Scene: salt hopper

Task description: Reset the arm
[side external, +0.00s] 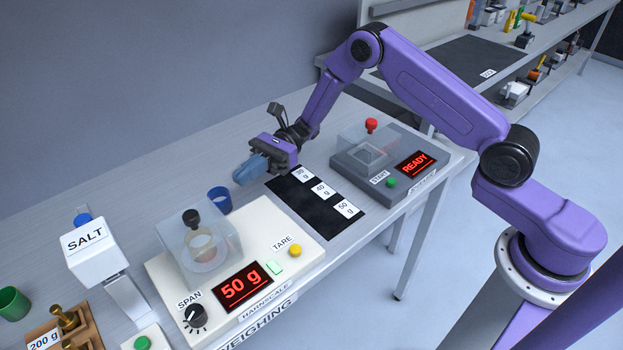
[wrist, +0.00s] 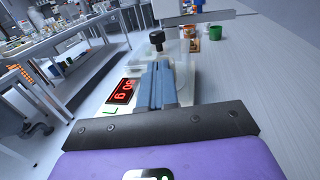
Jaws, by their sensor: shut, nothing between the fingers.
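My purple arm reaches over the bench, and my gripper (side external: 250,170) hangs in the air behind the weighing scale, near the blue cup (side external: 219,200). Its blue-grey fingers are together with nothing between them. In the wrist view my gripper (wrist: 160,84) points along the bench toward the scale. The scale (side external: 305,240) reads 50 g and has a clear cover (side external: 224,240) with a black knob, with a cup-like vessel inside. The scale's red display (wrist: 123,91) also shows in the wrist view, partly beside my fingers.
A salt hopper (side external: 98,262) stands left of the scale, with a green cup (side external: 13,303) and brass weights (side external: 66,318) near it. A black mat (side external: 312,207) with gram labels lies right of the scale. A grey machine (side external: 350,178) reading READY stands beyond it.

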